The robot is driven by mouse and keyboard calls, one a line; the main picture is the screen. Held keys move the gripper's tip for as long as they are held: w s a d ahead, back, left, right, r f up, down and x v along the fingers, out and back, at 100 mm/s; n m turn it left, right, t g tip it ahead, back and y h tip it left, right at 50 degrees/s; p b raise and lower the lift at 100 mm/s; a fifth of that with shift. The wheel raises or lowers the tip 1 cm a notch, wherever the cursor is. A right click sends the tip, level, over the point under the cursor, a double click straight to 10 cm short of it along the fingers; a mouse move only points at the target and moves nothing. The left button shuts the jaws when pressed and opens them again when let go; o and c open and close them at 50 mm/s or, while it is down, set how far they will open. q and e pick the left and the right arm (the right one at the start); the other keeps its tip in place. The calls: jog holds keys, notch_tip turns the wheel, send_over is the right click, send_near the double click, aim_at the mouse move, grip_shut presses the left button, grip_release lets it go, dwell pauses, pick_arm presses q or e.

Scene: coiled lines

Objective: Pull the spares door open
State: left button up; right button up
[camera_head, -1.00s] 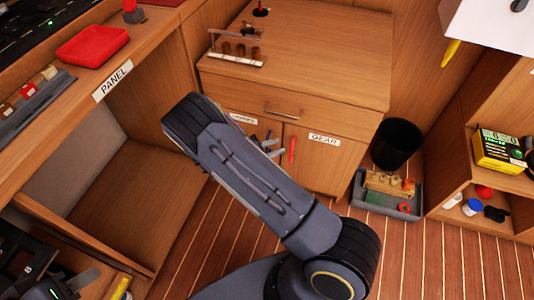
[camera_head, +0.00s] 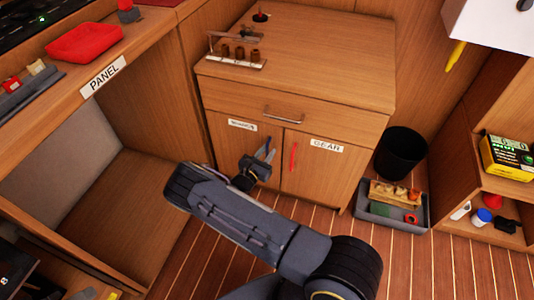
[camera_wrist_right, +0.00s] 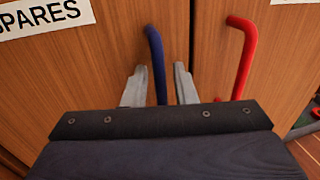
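The spares door (camera_head: 226,150) is the left door of the wooden cabinet, with a white label, and looks shut. It also shows in the wrist view (camera_wrist_right: 75,75), where the label reads SPARES. Its upright blue handle (camera_wrist_right: 156,60) is near the door's right edge; it shows partly behind my gripper in the head view (camera_head: 268,144). My right gripper (camera_wrist_right: 160,88) is open, with one grey finger on each side of the blue handle and small gaps showing. The handle's lower end is hidden by the gripper body. My left gripper is not in view.
The gear door (camera_head: 325,165) with a red handle (camera_head: 293,157) is just to the right. A drawer (camera_head: 290,105) is above. A grey tray (camera_head: 392,219) and black bin (camera_head: 401,152) stand at right. The panel desk (camera_head: 75,87) is at left.

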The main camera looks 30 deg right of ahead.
jog(key=shift+w+d, duration=0.15)
jog(key=shift+d, duration=0.05)
jog(key=shift+c, duration=0.3)
grip_shut()
jog(key=shift+a, duration=0.1)
